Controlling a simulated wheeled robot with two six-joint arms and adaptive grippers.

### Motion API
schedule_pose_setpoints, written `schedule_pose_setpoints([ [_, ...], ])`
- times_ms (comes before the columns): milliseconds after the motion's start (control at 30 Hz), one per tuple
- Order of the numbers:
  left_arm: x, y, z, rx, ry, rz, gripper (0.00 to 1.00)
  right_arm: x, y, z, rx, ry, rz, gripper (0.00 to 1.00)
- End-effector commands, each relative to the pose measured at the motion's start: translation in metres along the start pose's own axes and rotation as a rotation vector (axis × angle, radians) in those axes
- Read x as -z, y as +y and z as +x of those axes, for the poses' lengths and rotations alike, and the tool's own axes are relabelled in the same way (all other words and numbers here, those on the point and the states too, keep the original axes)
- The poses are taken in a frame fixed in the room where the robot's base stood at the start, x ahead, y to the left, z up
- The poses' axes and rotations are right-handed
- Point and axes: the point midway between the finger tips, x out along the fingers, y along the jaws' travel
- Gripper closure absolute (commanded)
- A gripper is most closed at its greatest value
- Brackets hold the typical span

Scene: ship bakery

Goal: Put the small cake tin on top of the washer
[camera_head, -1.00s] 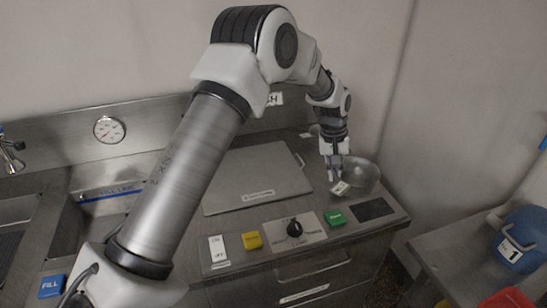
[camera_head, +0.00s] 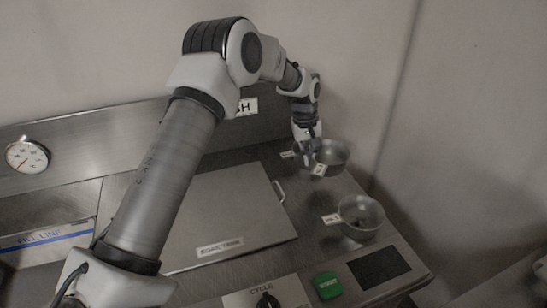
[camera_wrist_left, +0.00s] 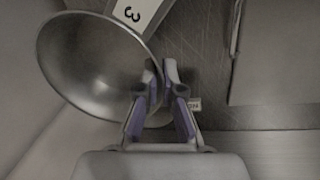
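The washer (camera_head: 165,267) seems to be the steel unit with a cycle knob, a green start button and a flat lid. A metal bowl-shaped tin (camera_head: 335,152) sits at its far right. My left gripper (camera_head: 306,157) is at this tin's left rim. In the left wrist view the tin (camera_wrist_left: 85,60) has a tag reading 3. The fingers (camera_wrist_left: 160,70) stand a little apart, seemingly on either side of its rim. A second round tin (camera_head: 375,218) with a small tag sits nearer, behind the dark panel. My right gripper is not in view.
The flat lid (camera_head: 220,205) with a side handle fills the middle of the top. A gauge (camera_head: 27,156) is on the back panel at left. The right wall (camera_head: 470,110) is close beyond the tins. The lid's surface is clear.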

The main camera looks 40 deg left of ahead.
Motion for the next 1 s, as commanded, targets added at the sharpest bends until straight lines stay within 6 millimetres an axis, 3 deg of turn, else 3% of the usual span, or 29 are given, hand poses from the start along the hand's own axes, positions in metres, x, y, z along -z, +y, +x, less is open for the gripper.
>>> schedule_pose_setpoints([
  [33,-0.001,-0.002,0.008,0.004,-0.004,-0.001,1.00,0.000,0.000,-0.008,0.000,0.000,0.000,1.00],
  [400,0.000,-0.010,0.068,0.002,-0.002,-0.002,1.00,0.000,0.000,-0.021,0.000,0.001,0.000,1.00],
  [733,0.001,-0.011,0.076,0.000,0.000,0.000,1.00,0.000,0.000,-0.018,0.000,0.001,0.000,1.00],
  [833,0.001,-0.011,0.075,0.000,0.000,0.000,0.69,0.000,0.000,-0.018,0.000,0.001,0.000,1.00],
  [1000,0.001,-0.011,0.075,0.000,-0.001,0.000,0.69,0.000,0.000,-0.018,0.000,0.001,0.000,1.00],
])
